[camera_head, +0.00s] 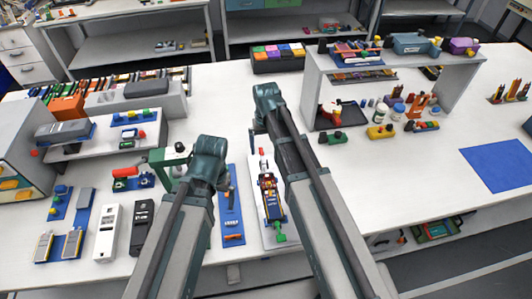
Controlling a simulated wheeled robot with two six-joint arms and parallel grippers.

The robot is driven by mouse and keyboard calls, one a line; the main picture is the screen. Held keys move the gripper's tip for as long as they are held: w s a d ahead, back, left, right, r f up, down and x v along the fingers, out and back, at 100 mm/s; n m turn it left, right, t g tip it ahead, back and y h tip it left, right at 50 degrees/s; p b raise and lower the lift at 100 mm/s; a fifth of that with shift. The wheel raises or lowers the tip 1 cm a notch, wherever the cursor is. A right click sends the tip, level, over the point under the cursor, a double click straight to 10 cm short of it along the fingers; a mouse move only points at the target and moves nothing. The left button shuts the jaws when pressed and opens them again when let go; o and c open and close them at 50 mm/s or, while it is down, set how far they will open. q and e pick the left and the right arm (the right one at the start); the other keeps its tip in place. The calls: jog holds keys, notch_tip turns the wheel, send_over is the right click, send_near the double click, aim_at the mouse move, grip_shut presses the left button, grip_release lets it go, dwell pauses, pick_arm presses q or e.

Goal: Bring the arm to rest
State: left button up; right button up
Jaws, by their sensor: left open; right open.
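My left arm rises from the bottom of the head view, and its wrist is over the front middle of the white table (400,170). My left gripper (229,187) shows only in part beside the wrist; it is open, with nothing seen in it. My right arm reaches further back over the table. My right gripper (254,138) is mostly hidden by its wrist and is open, with no held object visible. Both grippers appear apart from the objects around them, though their height above the table is hard to tell.
A blue strip (232,217) and a white tray (252,172) with small parts lie near the arms. A white shelf (312,90) stands at the back right; grey stands and devices crowd the left.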

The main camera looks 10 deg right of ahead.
pick_arm(q)
jog(key=shift+f, duration=0.1)
pick_arm(e)
jog(key=shift+f, duration=0.15)
pick_arm(q)
notch_tip(320, 180, down, 13)
jog(key=b, duration=1.3)
jog(key=shift+f, duration=0.1)
pick_arm(e)
notch_tip(320, 180, down, 13)
jog(key=shift+f, duration=0.1)
